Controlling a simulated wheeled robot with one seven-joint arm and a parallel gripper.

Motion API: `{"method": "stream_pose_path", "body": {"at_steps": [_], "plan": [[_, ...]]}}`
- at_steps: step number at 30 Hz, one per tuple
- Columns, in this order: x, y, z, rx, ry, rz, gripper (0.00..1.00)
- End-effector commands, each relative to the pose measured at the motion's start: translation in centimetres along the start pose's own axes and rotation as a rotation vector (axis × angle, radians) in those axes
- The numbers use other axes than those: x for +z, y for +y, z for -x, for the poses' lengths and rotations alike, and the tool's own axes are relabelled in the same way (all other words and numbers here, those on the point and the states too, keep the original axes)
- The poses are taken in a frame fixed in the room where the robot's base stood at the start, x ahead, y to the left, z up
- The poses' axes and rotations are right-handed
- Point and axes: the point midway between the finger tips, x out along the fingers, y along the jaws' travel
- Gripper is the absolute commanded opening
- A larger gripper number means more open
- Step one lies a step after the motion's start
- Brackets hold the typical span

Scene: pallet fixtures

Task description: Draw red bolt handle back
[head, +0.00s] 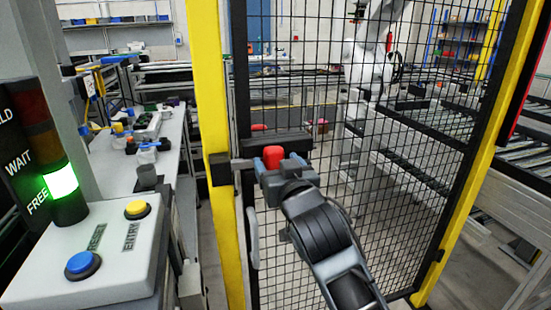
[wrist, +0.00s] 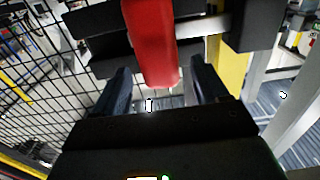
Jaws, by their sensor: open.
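The red bolt handle (head: 273,153) is on the bolt's black housing (head: 280,142) at the left edge of the mesh gate. In the wrist view the red handle (wrist: 152,40) points toward my gripper. A metal bolt rod (wrist: 200,27) runs from the handle into a black block (wrist: 253,25) beside the yellow post. In the head view that black block (head: 220,168) is on the post. My gripper (head: 277,166) is open, its fingers (wrist: 162,88) on either side of the handle's near end. Whether they touch it cannot be told.
The mesh gate (head: 330,190) has a black frame and stands between yellow posts (head: 210,90). A grey pull handle (head: 252,238) is below the bolt. At left, a control box (head: 110,262) has blue and yellow buttons; the light beside FREE (head: 61,182) glows green. Conveyors are behind the mesh.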

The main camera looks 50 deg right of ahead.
Motion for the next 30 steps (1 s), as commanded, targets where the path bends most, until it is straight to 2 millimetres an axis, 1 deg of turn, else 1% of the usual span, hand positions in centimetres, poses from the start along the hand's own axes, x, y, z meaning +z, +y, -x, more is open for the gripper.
{"method": "stream_pose_path", "body": {"at_steps": [1, 3, 6, 14, 30], "plan": [[-0.1, 0.0, -0.6, 0.000, 0.000, 0.000, 0.73], [-0.1, 0.0, -1.2, 0.000, 0.000, 0.000, 0.73], [0.0, 0.0, -1.6, 0.000, 0.000, 0.000, 0.73], [0.0, 0.0, -1.7, -0.001, 0.000, 0.000, 0.73], [0.0, 0.0, -1.7, -0.001, 0.000, 0.000, 0.23]]}}
